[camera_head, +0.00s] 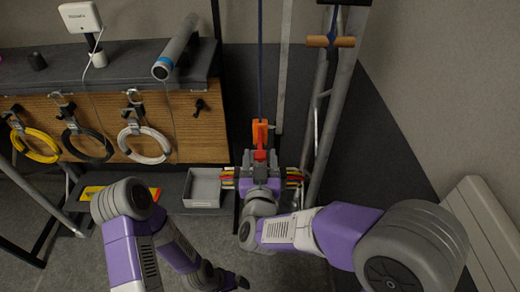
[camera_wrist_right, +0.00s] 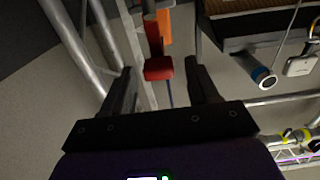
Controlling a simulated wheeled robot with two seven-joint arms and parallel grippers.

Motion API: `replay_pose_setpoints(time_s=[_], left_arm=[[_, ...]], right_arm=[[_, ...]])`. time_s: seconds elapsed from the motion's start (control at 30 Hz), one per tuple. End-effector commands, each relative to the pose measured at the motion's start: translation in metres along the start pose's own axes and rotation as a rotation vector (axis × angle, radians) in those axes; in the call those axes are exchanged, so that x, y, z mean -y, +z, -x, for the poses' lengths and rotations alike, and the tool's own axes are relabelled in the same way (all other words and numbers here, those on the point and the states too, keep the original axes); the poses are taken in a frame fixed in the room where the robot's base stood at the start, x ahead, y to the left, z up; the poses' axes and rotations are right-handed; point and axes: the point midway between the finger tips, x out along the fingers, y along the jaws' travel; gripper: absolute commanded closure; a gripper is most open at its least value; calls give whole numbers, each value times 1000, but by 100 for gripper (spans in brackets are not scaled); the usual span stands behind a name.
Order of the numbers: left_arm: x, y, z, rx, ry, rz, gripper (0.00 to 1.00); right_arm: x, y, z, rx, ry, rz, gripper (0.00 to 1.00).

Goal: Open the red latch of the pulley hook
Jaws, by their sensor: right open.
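The red latch (camera_head: 260,155) shows just below the orange pulley hook (camera_head: 260,132), which hangs on a dark line in the middle of the head view. In the right wrist view the red latch (camera_wrist_right: 158,68) shows between the two fingertips, with the orange hook (camera_wrist_right: 165,22) beyond it. My right gripper (camera_wrist_right: 157,72) is open, with visible gaps on both sides of the latch; I see no contact. In the head view my right gripper (camera_head: 261,168) is just below the latch, its fingers partly hidden. My left gripper (camera_head: 240,283) is low near the bottom edge, dark and small.
A grey open bin (camera_head: 203,188) stands left of my right gripper. Behind it, a workbench (camera_head: 185,132) holds yellow, black and white cable coils. Metal truss poles (camera_head: 322,110) rise close to the hook's right. Red and yellow strips (camera_head: 228,178) lie beside my right gripper.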

Motion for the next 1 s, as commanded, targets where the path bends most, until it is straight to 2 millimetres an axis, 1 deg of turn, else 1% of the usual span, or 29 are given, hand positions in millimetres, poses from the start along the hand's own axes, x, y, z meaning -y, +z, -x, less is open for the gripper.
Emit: replay_pose_setpoints(time_s=[0.03, 0.1, 0.23, 0.37, 0.57, 0.6, 0.67, 0.8, 0.97, 1.0], left_arm=[[1, 0, -2, 0, 0, 0, 0], [1, 0, -3, 0, 0, 0, 0], [2, 0, -4, 0, 0, 0, 0], [2, 0, -5, 0, 0, 0, 0], [2, 0, -5, 0, 0, 0, 0], [2, 0, -5, 0, 0, 0, 0], [2, 0, -5, 0, 0, 0, 0], [2, 0, -5, 0, 0, 0, 0], [2, 0, -5, 0, 0, 0, 0], [2, 0, -5, 0, 0, 0, 0]], right_arm=[[0, 1, -9, -1, 2, 1, 40], [-1, 1, -19, -1, 3, 0, 40], [0, 0, -31, -2, 0, 0, 40], [0, 0, -36, -1, 0, 1, 40], [0, 0, -36, -2, 0, 0, 40], [0, 0, -36, -2, 0, 0, 44], [0, 0, -36, -2, 0, 0, 53], [0, 0, -36, -2, 0, 0, 74], [0, 0, -36, -2, 0, 0, 99], [0, 0, -36, -2, 0, 0, 100]])
